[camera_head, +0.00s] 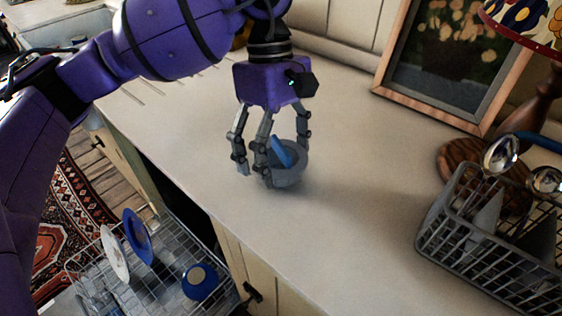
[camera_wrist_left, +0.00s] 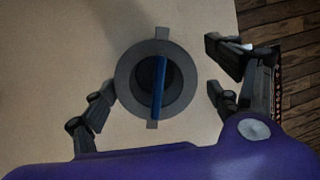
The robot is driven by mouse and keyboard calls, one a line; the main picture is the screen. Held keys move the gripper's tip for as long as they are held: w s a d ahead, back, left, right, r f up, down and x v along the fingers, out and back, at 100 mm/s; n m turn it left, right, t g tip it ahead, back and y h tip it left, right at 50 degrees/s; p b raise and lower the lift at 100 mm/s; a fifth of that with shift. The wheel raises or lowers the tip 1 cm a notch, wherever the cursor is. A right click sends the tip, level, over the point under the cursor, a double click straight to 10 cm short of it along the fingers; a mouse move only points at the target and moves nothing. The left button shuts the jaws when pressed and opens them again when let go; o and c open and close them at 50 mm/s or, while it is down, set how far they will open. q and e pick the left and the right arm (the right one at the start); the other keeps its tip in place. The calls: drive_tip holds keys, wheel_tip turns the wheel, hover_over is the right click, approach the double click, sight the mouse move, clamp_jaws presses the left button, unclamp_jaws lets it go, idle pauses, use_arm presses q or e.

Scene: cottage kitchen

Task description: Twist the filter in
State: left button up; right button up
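The filter (camera_head: 290,178) is a round grey cup-like piece with an upright blue grip bar (camera_head: 282,152) across it. It sits on the pale counter, partly hidden behind my fingers in the head view. In the left wrist view the filter (camera_wrist_left: 127,82) is a grey ring with two small tabs and a dark middle, the blue bar running across it. My left gripper (camera_head: 271,165) points down over the filter with its fingers spread around it. In the left wrist view the left gripper (camera_wrist_left: 160,90) shows a clear gap on the right side. My right gripper is out of view.
A grey wire basket (camera_head: 470,255) with spoons and other utensils stands at the right. Behind are a lamp on a wooden base (camera_head: 455,155) and a framed picture (camera_head: 440,95). An open dish rack (camera_head: 160,295) with plates and a blue cup lies below the counter's left edge.

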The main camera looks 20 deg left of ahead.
use_arm(q)
drive_tip(key=c, duration=1.1)
drive_tip(key=shift+r, duration=0.15)
